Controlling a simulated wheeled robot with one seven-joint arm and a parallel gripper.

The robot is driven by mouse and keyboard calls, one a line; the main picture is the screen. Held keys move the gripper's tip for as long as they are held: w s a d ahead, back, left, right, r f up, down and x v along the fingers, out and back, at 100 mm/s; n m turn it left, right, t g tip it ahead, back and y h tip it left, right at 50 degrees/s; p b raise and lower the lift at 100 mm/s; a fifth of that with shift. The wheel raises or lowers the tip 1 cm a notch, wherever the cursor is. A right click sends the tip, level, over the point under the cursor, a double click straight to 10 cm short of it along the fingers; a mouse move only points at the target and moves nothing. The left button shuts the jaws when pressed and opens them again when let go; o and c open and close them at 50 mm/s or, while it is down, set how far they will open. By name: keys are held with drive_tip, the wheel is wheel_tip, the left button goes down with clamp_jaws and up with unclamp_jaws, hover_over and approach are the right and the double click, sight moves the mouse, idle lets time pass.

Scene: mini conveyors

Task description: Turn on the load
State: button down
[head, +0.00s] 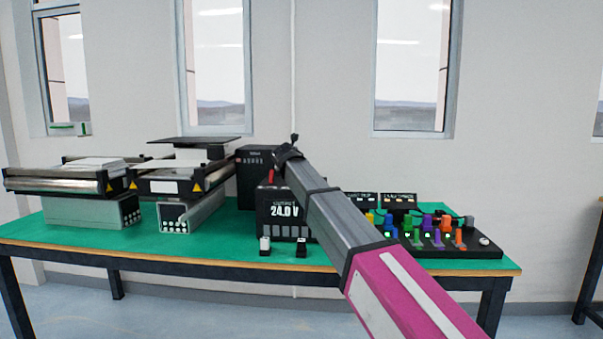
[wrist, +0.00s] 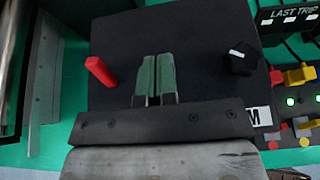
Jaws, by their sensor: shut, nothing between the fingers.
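The red part also shows in the head view (head: 271,175). My arm hides part of the box's right side. I cannot tell which control belongs to the load.
A panel with several coloured knobs and small lights (head: 484,252) sits right of my arm. A display reading "LAST TRIP" (wrist: 291,14) is beyond the box. A taller black unit (head: 248,185) stands behind it. Two mini conveyors (head: 60,178) are left. The green table's front left (head: 100,250) is clear.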

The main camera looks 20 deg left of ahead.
drive_tip(key=shift+w+a+r, duration=0.1)
drive_tip(key=shift+w+a, duration=0.1)
drive_tip(key=shift+w, duration=0.15)
drive_tip(key=shift+s, duration=0.1)
drive_tip(key=shift+r, duration=0.1)
drive_tip(key=shift+r, duration=0.7)
drive_tip(key=shift+s+d+r, duration=0.1)
drive_tip(key=shift+s, duration=0.25)
drive_tip(key=s+d+r, duration=0.1)
drive_tip(key=s+r, duration=0.6)
drive_tip(key=r, duration=0.3)
drive_tip(key=shift+s+d, duration=0.15)
drive_tip(key=shift+d, duration=0.25)
